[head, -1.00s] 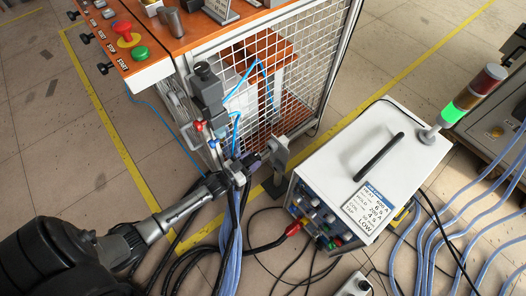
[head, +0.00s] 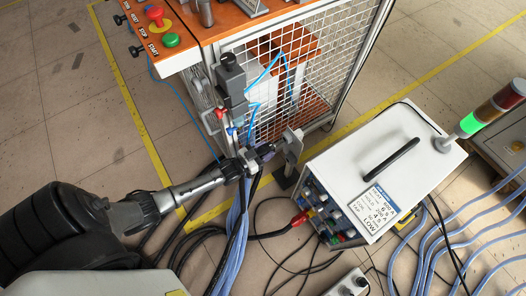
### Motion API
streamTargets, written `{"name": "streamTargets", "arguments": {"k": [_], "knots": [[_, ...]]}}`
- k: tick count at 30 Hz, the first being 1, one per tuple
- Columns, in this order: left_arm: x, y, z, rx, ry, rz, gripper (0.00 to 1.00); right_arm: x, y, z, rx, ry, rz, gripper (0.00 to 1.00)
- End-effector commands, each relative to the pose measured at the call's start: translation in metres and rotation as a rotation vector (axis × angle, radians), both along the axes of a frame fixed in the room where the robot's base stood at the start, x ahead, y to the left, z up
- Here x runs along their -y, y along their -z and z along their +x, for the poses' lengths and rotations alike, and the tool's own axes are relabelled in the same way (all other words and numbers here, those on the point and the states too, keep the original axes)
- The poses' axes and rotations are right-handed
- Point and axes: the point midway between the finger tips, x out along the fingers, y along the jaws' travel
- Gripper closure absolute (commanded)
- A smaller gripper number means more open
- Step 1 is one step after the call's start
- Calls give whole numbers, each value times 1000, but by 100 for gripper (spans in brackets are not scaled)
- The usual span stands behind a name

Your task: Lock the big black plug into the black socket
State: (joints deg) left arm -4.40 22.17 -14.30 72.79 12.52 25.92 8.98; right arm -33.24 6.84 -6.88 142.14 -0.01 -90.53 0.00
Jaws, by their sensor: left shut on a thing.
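My left gripper (head: 258,158) reaches in from the left and is shut on a small dark thing, which looks like the big black plug (head: 266,151). It is held beside the lower front of the caged machine. Black and blue cables hang just below the jaws. A grey upright bracket (head: 293,146) stands just right of the held plug; I cannot tell whether they touch. I cannot make out the black socket clearly; dark sockets crowd the front of the white heater unit (head: 345,152), partly in shadow. My right gripper is not in view.
A red plug (head: 299,219) on a black cable sits at the heater's front. A grey valve block (head: 232,82) with red and blue fittings is on the mesh cage (head: 335,50). Cable bundles (head: 236,225) cross the floor. Open floor lies to the left.

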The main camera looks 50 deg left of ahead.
Motion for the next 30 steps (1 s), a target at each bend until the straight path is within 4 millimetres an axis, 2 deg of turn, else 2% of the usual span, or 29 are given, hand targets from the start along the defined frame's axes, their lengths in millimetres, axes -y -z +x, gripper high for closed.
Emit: {"name": "streamTargets", "arguments": {"k": [6,15,30], "knots": [[3,1,17,3,0,-2,96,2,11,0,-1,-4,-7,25],[7,0,33,1,0,-1,96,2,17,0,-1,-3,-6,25],[9,-1,42,1,0,-1,96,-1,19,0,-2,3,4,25]]}}
